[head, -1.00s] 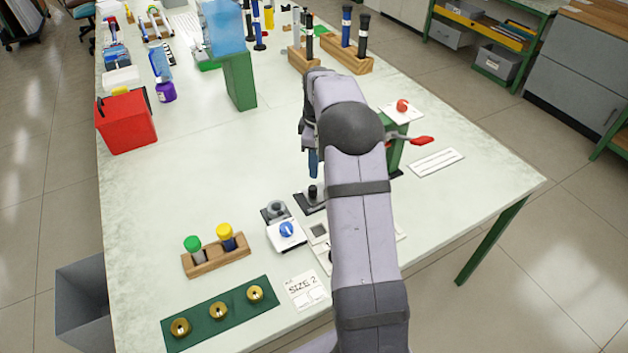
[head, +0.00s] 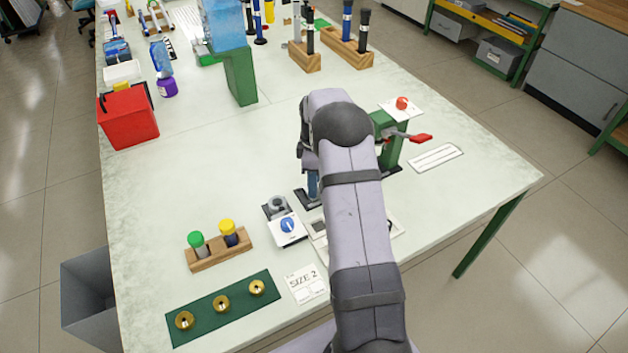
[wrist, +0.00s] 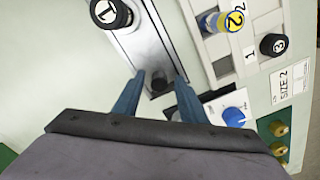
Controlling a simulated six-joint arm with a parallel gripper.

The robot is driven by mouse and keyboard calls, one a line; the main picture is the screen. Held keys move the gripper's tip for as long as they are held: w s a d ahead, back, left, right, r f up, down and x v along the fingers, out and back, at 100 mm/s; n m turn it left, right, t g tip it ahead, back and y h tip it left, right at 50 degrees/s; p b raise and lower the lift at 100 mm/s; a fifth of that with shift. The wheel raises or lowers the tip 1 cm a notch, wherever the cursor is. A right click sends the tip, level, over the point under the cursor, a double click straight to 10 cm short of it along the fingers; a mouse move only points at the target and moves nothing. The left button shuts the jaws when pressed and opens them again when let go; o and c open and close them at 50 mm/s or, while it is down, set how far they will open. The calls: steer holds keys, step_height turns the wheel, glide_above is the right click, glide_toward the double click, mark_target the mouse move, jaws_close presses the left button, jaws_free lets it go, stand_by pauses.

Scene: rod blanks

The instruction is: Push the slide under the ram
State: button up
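The slide assembly is a dark-edged plate with a bright metal channel (wrist: 150,42) in the wrist view. A small dark knob (wrist: 159,83) stands at its near end. A black-capped rod marked 1 (wrist: 110,13) stands towards its far end. My gripper (wrist: 160,80) is open, with one blue finger on each side of the knob and gaps visible. In the head view my gripper (head: 313,194) is low over the slide's dark base (head: 303,199), which my arm mostly hides. The green press (head: 391,145) with a red-tipped lever stands beyond; its ram is hidden behind my arm.
A blue-dial box (head: 287,228) stands close to the left of my gripper. A tray (wrist: 216,45) holds rods marked 2 (wrist: 231,20) and 3 (wrist: 273,45). A wooden rack (head: 218,250) and green mat (head: 190,307) lie nearer. The table's middle left is clear.

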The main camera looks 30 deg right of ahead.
steer(key=shift+f, duration=0.3)
jaws_close()
steer(key=d, duration=0.7)
steer(key=shift+d+r, duration=0.1)
steer(key=shift+d, duration=0.25)
jaws_free()
step_height(320, 180, up, 7)
steer(key=b, duration=0.2)
steer(key=shift+r, duration=0.15)
